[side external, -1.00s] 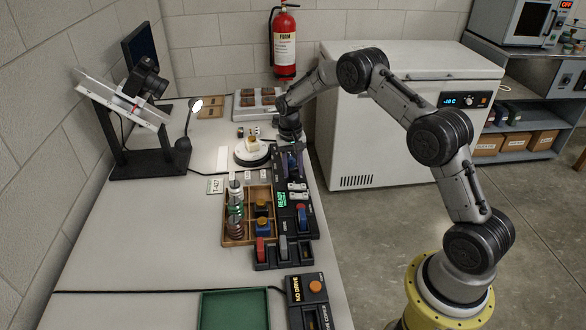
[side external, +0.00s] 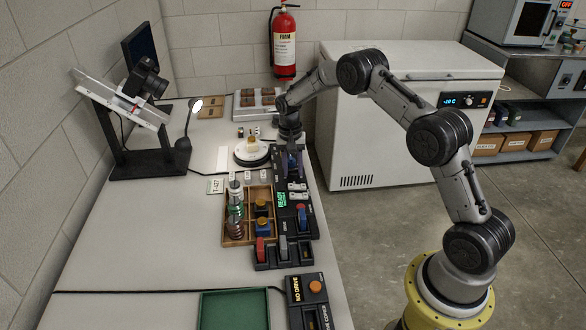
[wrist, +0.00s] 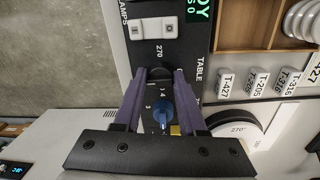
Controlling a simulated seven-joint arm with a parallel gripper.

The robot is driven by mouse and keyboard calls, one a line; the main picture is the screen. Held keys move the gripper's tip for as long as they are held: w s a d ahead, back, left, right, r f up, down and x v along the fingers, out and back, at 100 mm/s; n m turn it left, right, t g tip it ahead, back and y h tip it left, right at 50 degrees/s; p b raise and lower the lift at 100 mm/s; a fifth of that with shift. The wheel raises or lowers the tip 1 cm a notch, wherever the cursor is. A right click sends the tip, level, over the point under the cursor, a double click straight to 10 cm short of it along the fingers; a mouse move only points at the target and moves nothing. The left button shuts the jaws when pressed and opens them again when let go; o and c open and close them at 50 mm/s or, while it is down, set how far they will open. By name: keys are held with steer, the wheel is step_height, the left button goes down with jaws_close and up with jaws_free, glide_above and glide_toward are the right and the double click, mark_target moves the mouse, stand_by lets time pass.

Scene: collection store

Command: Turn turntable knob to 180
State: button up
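The turntable knob (wrist: 162,75) is small and dark on the black panel, beside the word TABLE and below a printed 270. My gripper (wrist: 161,74) points down at it, a purple finger on each side. The fingertips appear closed on the knob and partly hide it; where its pointer sits cannot be read. The gripper (side external: 291,160) is also low over the panel's far end in the side view.
A blue knob (wrist: 162,115) with small numbers shows between the fingers. White lamp switches (wrist: 153,27) sit on the neighbouring panel. Label tiles (wrist: 257,82) and a wooden tray (side external: 237,230) lie near the panel. A desk lamp (side external: 186,130) stands left of the turntable. The table's left front is clear.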

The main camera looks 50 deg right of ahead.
steer(key=o, duration=0.4)
step_height(320, 180, up, 14)
steer(key=shift+w+a, duration=0.3)
stand_by(0.4)
steer(key=shift+a, duration=0.1)
